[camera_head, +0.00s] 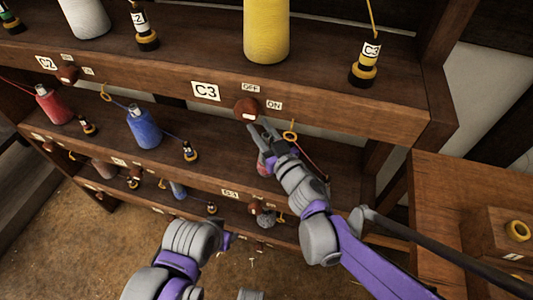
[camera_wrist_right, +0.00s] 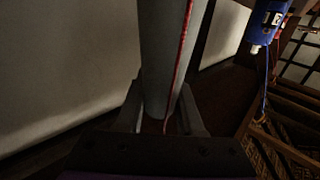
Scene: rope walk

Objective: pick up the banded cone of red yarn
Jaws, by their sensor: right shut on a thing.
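My right gripper (camera_head: 265,142) reaches into the middle shelf, under the C3 label. It is shut on the red yarn cone (camera_head: 263,167), which is mostly hidden behind the gripper in the head view. In the right wrist view a grey cylinder (camera_wrist_right: 160,60) with a thin red strand along it stands between the two fingers (camera_wrist_right: 160,118). I cannot make out a band on the cone. Another red cone (camera_head: 54,107) with a grey tip stands at the far left of the middle shelf. My left arm shows at the bottom, but its gripper is not in view.
A blue cone (camera_head: 143,128) stands left of my right gripper. A yellow cone (camera_head: 266,30) and a yellow-black bobbin (camera_head: 364,64) stand on the upper shelf (camera_head: 320,55). A red knob (camera_head: 247,109) and a yellow ring (camera_head: 290,132) are close to the gripper. A wooden table (camera_head: 445,195) is at right.

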